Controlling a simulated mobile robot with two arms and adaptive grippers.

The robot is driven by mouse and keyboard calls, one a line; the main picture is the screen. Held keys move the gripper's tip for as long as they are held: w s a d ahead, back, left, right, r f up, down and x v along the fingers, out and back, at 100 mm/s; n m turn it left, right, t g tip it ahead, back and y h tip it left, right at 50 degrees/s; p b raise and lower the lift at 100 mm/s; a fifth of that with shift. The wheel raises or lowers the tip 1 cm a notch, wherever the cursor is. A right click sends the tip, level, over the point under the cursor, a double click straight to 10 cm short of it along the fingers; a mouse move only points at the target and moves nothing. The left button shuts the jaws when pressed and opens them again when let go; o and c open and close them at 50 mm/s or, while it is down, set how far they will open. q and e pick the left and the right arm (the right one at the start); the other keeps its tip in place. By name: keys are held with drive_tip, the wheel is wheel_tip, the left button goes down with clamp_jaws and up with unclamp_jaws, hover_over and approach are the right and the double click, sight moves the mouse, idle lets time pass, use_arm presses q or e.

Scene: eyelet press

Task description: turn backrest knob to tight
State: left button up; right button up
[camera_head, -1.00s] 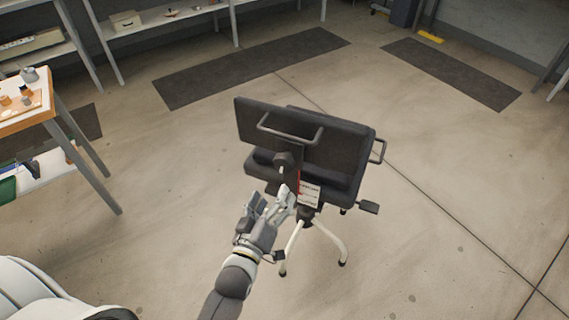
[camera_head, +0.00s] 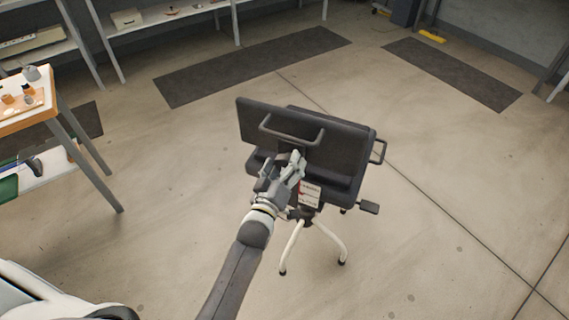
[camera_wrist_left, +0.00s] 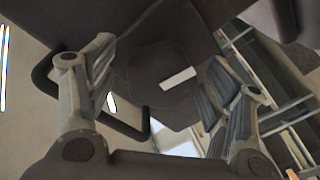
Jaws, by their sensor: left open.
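The dark chair (camera_head: 345,145) stands on the floor with the back of its backrest (camera_head: 256,122) toward me. The backrest knob (camera_wrist_left: 150,70) is a dark round knob with a white mark, in the middle of the left wrist view. In the head view my gripper mostly hides it. My left gripper (camera_head: 284,166) is open just behind the backrest, below its bar handle. In the left wrist view its two fingers (camera_wrist_left: 162,78) stand apart on either side of the knob. I cannot tell whether they touch it. My right gripper is not in view.
A dark bar handle (camera_head: 291,138) sticks out of the backrest above my gripper. A label plate (camera_head: 310,194) hangs just below right. A side lever (camera_head: 369,207) juts out right. A workbench (camera_head: 55,112) stands at left.

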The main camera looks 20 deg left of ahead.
use_arm(q)
drive_tip(key=c, duration=1)
drive_tip(key=shift+c, duration=0.2)
